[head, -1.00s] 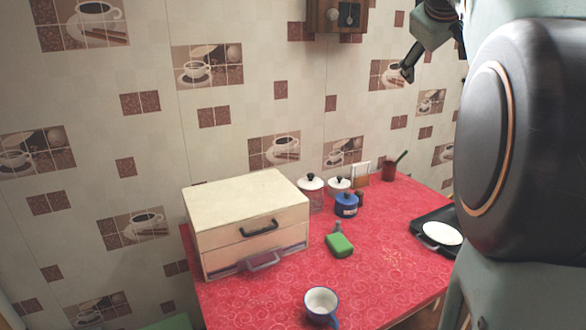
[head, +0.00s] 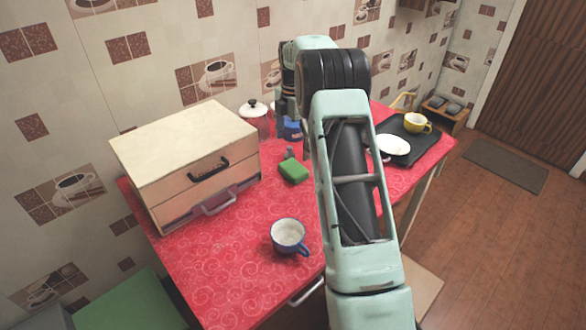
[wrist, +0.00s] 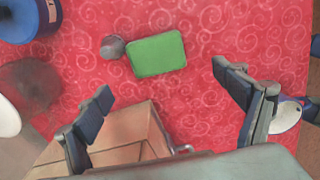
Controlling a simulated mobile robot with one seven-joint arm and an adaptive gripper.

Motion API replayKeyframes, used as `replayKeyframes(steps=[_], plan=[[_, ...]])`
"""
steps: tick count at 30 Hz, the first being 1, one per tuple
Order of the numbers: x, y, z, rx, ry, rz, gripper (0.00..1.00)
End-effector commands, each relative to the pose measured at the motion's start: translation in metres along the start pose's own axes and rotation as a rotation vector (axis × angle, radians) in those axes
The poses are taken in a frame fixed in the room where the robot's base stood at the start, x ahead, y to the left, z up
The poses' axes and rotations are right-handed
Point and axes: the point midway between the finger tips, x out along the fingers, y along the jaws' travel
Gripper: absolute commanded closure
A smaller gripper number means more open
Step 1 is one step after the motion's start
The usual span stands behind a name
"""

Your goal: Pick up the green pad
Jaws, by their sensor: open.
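The green pad (head: 293,171) lies flat on the red patterned tablecloth, to the right of the cream drawer box in the head view. In the wrist view the green pad (wrist: 157,54) lies beyond my fingertips, between them from side to side. A small grey object (wrist: 112,47) sits right against or beside its left end. My gripper (wrist: 164,91) is open and empty, its two dark fingers spread wide above the table. In the head view my arm hides the gripper's fingers.
A blue-rimmed cup (head: 289,237) stands in front. A blue pot (head: 291,129) and a glass jar (head: 255,115) stand behind. A black tray (head: 407,140) is at the right.

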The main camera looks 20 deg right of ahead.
Motion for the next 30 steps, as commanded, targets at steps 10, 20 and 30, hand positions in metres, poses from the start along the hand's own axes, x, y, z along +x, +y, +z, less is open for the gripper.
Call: replayKeyframes(steps=[10, 20, 30], plan=[[0.046, 0.000, 0.000, 0.000, 0.000, -0.001, 0.11], [0.081, 0.005, 0.005, 0.000, -0.001, -0.003, 0.11], [0.099, 0.005, 0.005, 0.001, -0.002, 0.000, 0.11]])
